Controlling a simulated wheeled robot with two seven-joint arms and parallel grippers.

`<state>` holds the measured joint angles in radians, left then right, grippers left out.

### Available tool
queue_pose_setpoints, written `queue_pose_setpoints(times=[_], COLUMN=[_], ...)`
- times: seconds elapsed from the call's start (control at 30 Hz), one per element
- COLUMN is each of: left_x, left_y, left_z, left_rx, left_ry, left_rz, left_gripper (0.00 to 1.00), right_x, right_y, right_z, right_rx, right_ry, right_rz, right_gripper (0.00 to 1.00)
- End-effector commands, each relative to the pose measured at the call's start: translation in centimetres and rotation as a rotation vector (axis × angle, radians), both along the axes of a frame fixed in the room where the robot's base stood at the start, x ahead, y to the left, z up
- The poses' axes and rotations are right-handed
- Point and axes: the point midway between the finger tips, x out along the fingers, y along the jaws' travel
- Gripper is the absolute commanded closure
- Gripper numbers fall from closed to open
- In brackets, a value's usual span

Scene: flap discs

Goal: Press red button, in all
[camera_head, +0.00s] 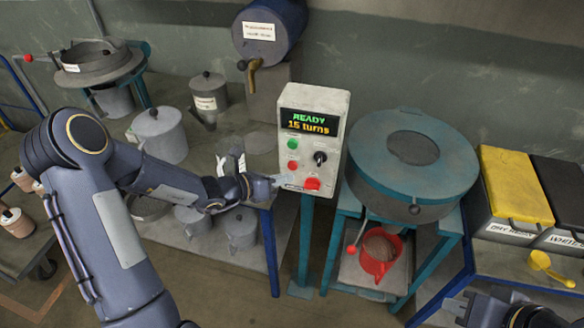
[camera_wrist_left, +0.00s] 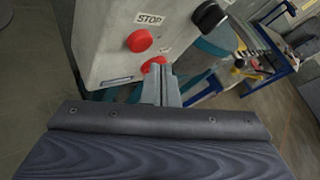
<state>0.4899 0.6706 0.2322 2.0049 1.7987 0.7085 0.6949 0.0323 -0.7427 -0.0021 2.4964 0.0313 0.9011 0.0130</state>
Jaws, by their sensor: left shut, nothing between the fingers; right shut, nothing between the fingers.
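A pale control box (camera_head: 318,115) stands on a teal post, its display reading "READY 15 turns". It has a red button (camera_head: 292,165) below a green one (camera_head: 292,143), and a larger red button (camera_head: 312,183) at the lower right. My left gripper (camera_head: 282,181) is shut and empty, its tips close to the larger button. In the left wrist view, the closed fingers (camera_wrist_left: 160,75) reach toward a partly hidden red button (camera_wrist_left: 154,62); contact cannot be told. Another red button (camera_wrist_left: 139,40) sits near a "STOP" label. My right gripper (camera_head: 455,306) is shut and empty at the lower right.
A black knob (camera_head: 320,158) is on the box's right side. Yellow (camera_head: 510,185) and black (camera_head: 562,195) bins are farther right. Grey pots (camera_head: 158,134) stand left.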

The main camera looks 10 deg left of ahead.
Motion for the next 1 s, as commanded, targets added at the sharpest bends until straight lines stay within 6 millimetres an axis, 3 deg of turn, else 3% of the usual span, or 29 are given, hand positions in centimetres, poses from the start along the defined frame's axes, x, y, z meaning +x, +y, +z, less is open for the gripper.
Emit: queue_pose_setpoints(times=[0.4, 1.0], left_x=[-3.8, -4.0], left_y=[0.1, 0.1], left_z=[-0.1, -0.1], left_rx=[0.0, 0.001], left_ry=[0.002, 0.0], left_rz=[0.001, 0.001], left_gripper=[1.0, 1.0], right_x=[0.0, 0.0], right_y=[0.0, 0.0], right_z=[-1.0, -1.0], right_rx=[0.0, 0.0], right_ry=[0.0, 0.0], right_rz=[0.0, 0.0], right_gripper=[1.0, 1.0])
